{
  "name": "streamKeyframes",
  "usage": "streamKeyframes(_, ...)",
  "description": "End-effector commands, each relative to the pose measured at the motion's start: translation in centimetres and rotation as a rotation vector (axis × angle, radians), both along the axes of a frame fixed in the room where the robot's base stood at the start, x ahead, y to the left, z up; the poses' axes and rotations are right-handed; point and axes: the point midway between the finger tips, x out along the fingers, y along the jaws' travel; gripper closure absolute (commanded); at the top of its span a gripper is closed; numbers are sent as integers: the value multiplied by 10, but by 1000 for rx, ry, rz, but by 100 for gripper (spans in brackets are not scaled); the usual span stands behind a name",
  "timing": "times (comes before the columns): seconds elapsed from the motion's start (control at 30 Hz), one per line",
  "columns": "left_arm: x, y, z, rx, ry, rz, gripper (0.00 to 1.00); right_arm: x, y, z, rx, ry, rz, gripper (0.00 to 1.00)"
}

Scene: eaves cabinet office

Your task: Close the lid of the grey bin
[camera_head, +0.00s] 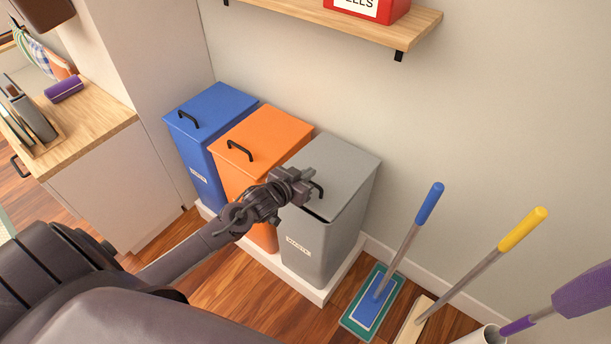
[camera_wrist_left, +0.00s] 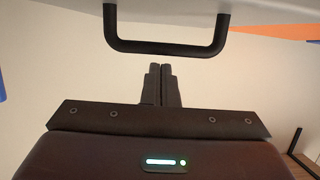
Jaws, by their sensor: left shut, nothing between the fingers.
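The grey bin (camera_head: 322,245) stands at the right end of a row of three bins in the head view. Its grey lid (camera_head: 340,165) lies over the top, and a dark gap shows under its front edge near my gripper. The lid's black handle (camera_head: 318,190) is partly hidden by my left gripper (camera_head: 303,184). That gripper is shut and empty, close to the handle at the lid's front. In the left wrist view the handle (camera_wrist_left: 166,48) shows just beyond the shut fingers (camera_wrist_left: 162,72), with no visible grip on it. My right gripper is not in view.
An orange bin (camera_head: 262,135) and a blue bin (camera_head: 213,108) stand left of it on a white plinth (camera_head: 318,293). Blue-handled (camera_head: 430,203) and yellow-handled (camera_head: 522,228) cleaning tools stand to the right. A wooden shelf (camera_head: 415,30) is on the wall above.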

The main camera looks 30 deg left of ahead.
Motion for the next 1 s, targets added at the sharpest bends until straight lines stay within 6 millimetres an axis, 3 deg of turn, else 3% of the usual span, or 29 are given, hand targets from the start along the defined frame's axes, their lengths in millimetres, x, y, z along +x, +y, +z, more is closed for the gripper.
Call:
streamKeyframes(0.5, -7, 1, -10, 0, 1, 0, 100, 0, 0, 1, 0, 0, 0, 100)
streamKeyframes(0.77, -16, 3, -42, 0, 4, 0, 100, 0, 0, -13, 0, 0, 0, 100)
streamKeyframes(1.0, -18, 2, -45, 1, 10, -1, 100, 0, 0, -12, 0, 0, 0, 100)
